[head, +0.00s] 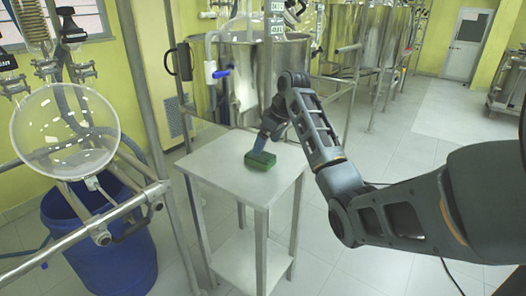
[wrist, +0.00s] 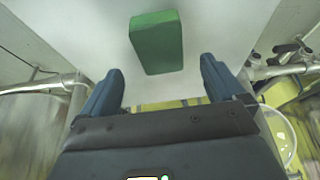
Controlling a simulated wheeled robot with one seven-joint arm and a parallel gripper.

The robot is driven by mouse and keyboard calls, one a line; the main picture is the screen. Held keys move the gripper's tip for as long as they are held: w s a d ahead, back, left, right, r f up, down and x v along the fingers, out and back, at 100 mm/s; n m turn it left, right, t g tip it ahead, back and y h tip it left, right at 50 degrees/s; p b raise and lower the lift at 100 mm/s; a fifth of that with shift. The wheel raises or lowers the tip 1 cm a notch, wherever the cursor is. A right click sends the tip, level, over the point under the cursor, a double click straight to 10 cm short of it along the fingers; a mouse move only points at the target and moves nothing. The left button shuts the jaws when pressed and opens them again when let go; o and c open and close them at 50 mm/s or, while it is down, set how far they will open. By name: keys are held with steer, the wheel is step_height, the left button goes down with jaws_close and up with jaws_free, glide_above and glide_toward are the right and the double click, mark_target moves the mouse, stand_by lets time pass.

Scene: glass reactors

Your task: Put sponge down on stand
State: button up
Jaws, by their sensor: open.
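A green sponge (head: 261,162) lies on the white top of the stand (head: 222,170) in the head view. In the wrist view the sponge (wrist: 157,42) rests on the pale surface of the stand (wrist: 80,22), ahead of the fingertips and between their lines. My gripper (wrist: 158,78) is open, with its two dark blue fingers spread apart and nothing between them. In the head view my gripper (head: 262,144) is just above and behind the sponge. Whether a finger touches the sponge cannot be told there.
A large steel vessel (head: 262,75) stands behind the stand. A metal pipe frame (head: 140,195) with a round glass flask (head: 64,130) is close on the left, over a blue barrel (head: 105,245). The tiled floor (head: 400,150) to the right is clear.

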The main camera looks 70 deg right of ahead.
steer(key=v, duration=0.5)
steer(key=shift+r, duration=0.3)
